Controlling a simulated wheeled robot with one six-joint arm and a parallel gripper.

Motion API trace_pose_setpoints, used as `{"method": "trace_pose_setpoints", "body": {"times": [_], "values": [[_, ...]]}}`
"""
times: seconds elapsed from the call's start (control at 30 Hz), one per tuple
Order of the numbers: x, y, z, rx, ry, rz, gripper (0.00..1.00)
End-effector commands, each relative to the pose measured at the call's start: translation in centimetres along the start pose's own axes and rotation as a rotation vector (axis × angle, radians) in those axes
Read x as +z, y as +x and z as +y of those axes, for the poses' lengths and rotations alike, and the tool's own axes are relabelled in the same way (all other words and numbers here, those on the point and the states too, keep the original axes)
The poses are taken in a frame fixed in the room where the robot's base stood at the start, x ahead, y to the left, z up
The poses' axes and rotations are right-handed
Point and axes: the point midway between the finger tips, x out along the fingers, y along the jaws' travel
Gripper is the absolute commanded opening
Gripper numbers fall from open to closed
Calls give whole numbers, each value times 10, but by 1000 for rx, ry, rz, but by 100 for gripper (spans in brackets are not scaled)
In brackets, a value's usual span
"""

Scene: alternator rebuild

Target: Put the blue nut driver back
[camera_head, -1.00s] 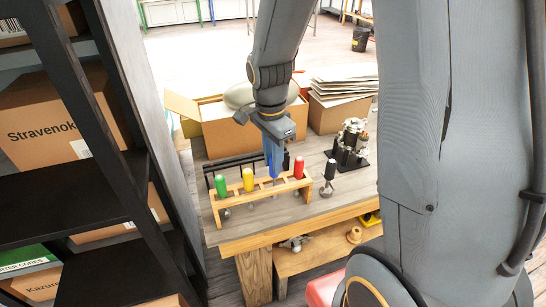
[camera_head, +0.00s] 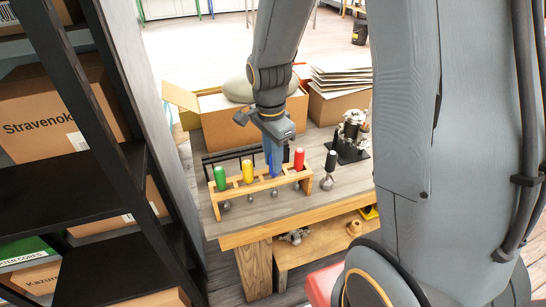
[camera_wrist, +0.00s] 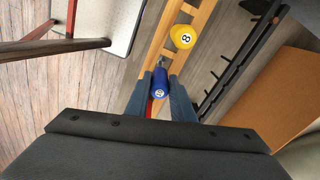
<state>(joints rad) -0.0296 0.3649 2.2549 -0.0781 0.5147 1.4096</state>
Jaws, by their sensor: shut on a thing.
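The blue nut driver (camera_wrist: 160,83) is between the two fingers of my gripper (camera_wrist: 160,90) in the wrist view. In the head view my gripper (camera_head: 273,153) points down over the wooden rack (camera_head: 240,190), between the yellow driver (camera_head: 248,172) and the red driver (camera_head: 299,159). The blue driver is upright at the rack's gap there, with its handle mostly hidden by the fingers. Socket ends hang below the rack. I cannot tell whether the blue driver is fully seated. The green driver (camera_head: 220,178) stands at the rack's left end.
A black-handled tool (camera_head: 330,160) stands just right of the rack. A dark metal assembly (camera_head: 350,140) is behind it. Black rails (camera_head: 232,157) run behind the rack. Cardboard boxes (camera_head: 225,125) stand at the back, and a dark shelf (camera_head: 110,205) is close on the left.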

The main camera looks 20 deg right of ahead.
Motion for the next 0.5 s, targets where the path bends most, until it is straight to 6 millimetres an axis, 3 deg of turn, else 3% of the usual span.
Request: {"method": "trace_pose_setpoints", "body": {"times": [0.13,0.17,0.27,0.5], "values": [[0,0,0,-1,0,0,0],[0,0,0,-1,0,0,25],[0,0,0,-1,0,0,42],[0,0,0,0,0,0,43]]}}
